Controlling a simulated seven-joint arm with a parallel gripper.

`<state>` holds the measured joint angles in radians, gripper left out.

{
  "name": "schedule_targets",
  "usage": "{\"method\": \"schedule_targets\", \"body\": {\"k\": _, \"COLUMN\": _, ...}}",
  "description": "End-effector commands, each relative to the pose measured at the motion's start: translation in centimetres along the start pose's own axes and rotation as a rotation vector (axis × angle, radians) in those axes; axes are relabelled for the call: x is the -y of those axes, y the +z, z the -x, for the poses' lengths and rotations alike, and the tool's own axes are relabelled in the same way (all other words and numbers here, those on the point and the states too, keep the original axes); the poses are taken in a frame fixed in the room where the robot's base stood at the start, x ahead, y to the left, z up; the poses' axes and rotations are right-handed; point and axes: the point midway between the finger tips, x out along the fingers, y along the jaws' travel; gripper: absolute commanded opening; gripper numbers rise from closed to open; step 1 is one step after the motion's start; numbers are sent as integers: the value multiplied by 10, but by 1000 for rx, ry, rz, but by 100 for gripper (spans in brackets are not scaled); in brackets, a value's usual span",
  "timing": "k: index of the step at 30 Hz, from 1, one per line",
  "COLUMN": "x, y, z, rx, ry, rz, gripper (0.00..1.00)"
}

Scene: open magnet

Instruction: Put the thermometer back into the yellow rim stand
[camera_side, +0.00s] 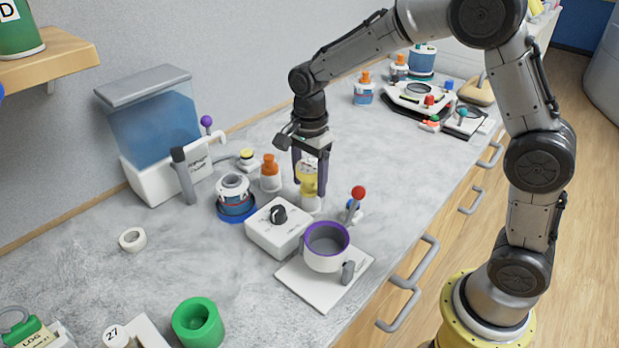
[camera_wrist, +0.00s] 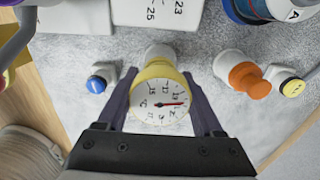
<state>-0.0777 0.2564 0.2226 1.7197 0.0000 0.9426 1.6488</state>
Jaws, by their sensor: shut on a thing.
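The thermometer (camera_wrist: 161,103) is a round white dial with a yellow rim, marked °C, with a red needle. My gripper (camera_wrist: 160,112) is shut on it, one dark finger on each side. In the side view the thermometer (camera_side: 308,178) is upright between the fingers of my gripper (camera_side: 309,182), low over the counter. A pale cylindrical piece (camera_side: 311,204) shows directly below it; I cannot tell whether this is the stand or part of the thermometer, or whether they touch. No separate yellow-rimmed stand is clearly visible.
An orange-capped bottle (camera_side: 270,175) stands close left of my gripper. A white knob box (camera_side: 277,228), a red-ball lever (camera_side: 357,194) and a purple-rimmed pot (camera_side: 326,250) stand nearer the front. A water tank (camera_side: 155,125) is at the left.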

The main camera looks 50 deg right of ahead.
Motion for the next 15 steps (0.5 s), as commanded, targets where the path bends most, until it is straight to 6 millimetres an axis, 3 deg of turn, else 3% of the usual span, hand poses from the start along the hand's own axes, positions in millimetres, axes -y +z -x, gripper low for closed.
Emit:
{"method": "schedule_targets", "body": {"k": 8, "x": 0, "y": 0, "z": -1, "rx": 0, "ry": -1, "rz": 0, "gripper": 0}}
{"method": "schedule_targets", "body": {"k": 9, "x": 0, "y": 0, "z": -2, "rx": 0, "ry": 0, "rz": 0, "gripper": 72}}
{"method": "schedule_targets", "body": {"k": 13, "x": 0, "y": 0, "z": -2, "rx": 0, "ry": 0, "rz": 0, "gripper": 95}}
{"method": "schedule_targets", "body": {"k": 15, "x": 0, "y": 0, "z": -2, "rx": 0, "ry": 0, "rz": 0, "gripper": 98}}
